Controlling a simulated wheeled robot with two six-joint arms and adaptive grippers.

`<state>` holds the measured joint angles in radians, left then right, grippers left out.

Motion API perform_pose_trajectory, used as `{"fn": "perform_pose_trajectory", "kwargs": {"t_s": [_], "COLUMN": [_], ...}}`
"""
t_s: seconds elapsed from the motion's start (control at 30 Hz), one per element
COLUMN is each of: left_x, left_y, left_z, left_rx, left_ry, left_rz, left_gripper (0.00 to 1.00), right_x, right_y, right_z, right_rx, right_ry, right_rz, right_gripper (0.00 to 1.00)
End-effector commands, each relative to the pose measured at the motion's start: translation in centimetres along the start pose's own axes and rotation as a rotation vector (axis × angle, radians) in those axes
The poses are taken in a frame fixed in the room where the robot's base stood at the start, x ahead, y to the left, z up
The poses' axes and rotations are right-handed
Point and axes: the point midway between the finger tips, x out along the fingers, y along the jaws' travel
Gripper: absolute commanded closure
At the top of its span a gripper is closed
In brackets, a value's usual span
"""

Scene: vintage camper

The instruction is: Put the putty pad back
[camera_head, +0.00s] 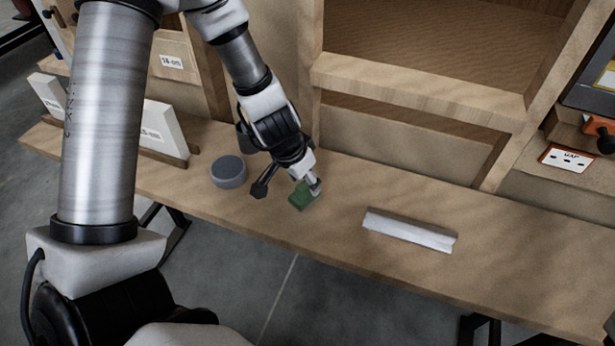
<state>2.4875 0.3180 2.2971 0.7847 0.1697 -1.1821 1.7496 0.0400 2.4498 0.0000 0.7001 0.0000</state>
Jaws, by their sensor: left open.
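A small green block (301,197), which looks like the putty pad, lies on the wooden bench top (400,196). My left gripper (288,190) reaches down over the bench from above. Its dark fingers are spread, one at the left of the green block and the other at its upper right edge. The gripper covers part of the block, and I cannot tell whether a finger touches it. My right gripper is not in view.
A grey round tin (229,172) stands left of the gripper. A long white bar (410,230) lies to the right. White cards (164,127) stand in a wooden holder at the left. Open wooden shelves (420,90) rise behind the bench. A labelled card (566,158) is at the right.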

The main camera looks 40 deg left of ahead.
Motion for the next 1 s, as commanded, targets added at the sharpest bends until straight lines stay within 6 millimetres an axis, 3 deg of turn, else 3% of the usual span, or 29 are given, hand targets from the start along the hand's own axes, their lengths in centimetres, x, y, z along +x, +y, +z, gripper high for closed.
{"fn": "perform_pose_trajectory", "kwargs": {"t_s": [0.03,0.1,0.3,0.77,1.0], "left_x": [-2.7,-4.6,-8.3,-8.7,-8.8], "left_y": [0.0,0.1,0.0,0.0,-0.9], "left_z": [-0.5,-0.4,-0.3,0.0,-0.6], "left_rx": [-0.002,-0.003,-0.002,-0.014,-0.198], "left_ry": [0.002,0.000,0.001,0.000,0.032], "left_rz": [0.001,0.002,0.001,0.000,-0.044], "left_gripper": [0.46,0.46,0.46,0.46,0.46], "right_x": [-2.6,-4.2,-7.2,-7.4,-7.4], "right_y": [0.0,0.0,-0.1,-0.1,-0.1], "right_z": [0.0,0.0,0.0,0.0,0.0], "right_rx": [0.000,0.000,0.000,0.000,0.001], "right_ry": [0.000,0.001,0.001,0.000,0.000], "right_rz": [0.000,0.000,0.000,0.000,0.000], "right_gripper": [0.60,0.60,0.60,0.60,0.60]}}
